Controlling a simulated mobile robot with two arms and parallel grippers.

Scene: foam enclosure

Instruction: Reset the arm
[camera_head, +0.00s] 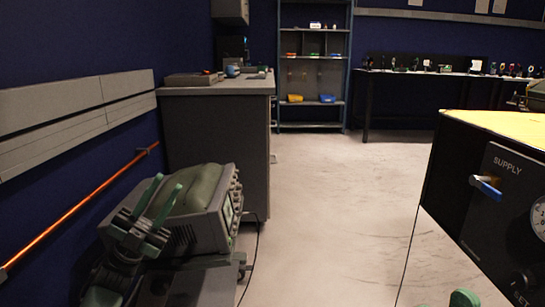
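My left arm comes in from the lower left. Its gripper (168,184) points upward, with two green fingers standing apart and nothing visible between them. It appears in front of a grey instrument (215,222) with a rounded green top, whose near side it partly hides. I cannot tell whether they touch. At the bottom edge on the right a small green part (465,298) shows, probably of my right arm or gripper. The rest of it is out of frame.
A grey cabinet (215,130) stands behind the instrument. A black supply box (480,190) with a gauge and blue-handled valve stands right. A shelf (313,60) and a long bench (400,77) are at the back. An orange rod (80,205) runs along the left wall. The middle floor is clear.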

